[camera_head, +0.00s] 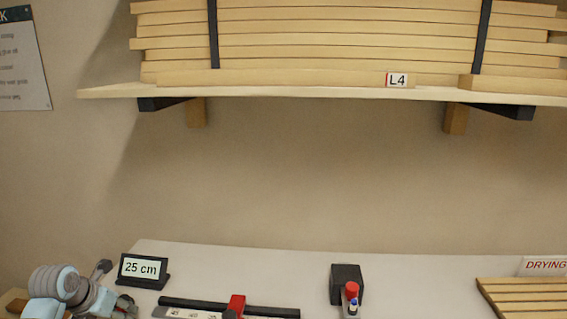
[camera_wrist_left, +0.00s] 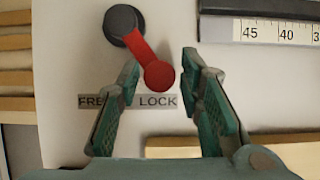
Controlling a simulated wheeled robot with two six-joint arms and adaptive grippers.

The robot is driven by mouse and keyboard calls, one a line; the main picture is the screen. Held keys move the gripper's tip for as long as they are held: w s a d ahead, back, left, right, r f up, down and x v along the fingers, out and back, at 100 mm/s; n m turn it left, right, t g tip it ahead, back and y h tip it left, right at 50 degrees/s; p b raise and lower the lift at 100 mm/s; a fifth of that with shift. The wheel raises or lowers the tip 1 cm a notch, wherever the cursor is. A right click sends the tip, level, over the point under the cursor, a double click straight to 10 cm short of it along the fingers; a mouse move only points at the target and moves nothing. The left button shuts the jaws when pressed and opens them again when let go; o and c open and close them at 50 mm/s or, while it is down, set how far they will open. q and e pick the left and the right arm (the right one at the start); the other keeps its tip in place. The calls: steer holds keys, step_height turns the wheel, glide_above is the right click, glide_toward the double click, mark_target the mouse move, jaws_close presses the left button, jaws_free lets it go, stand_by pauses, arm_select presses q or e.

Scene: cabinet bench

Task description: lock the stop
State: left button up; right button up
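In the left wrist view a red lever (camera_wrist_left: 152,62) hangs from a round dark pivot knob (camera_wrist_left: 122,22). It slants down to the right, its round end just above the word LOCK on the label (camera_wrist_left: 157,101). The word FREE is at the left, partly covered by a finger. My left gripper (camera_wrist_left: 161,62) is open, one finger on each side of the lever's end; I cannot tell whether either touches it. In the head view a red stop (camera_head: 237,305) sits on the dark rail (camera_head: 185,303). My left gripper (camera_head: 125,308) is at the lower left. My right gripper is not in view.
A display reading 25 cm (camera_head: 141,268) stands behind my left gripper. A black block (camera_head: 346,284) with a red-topped part stands right of the rail. Wooden slats (camera_head: 525,292) lie at the right by a DRYING sign (camera_head: 545,265). A loaded shelf (camera_head: 300,93) hangs above.

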arm_select(q)
steer(key=shift+o, duration=0.6)
steer(key=shift+r, duration=0.1)
step_height(320, 180, up, 9)
steer(key=p, duration=0.8)
steer(key=shift+r, duration=0.1)
steer(key=shift+f, duration=0.2)
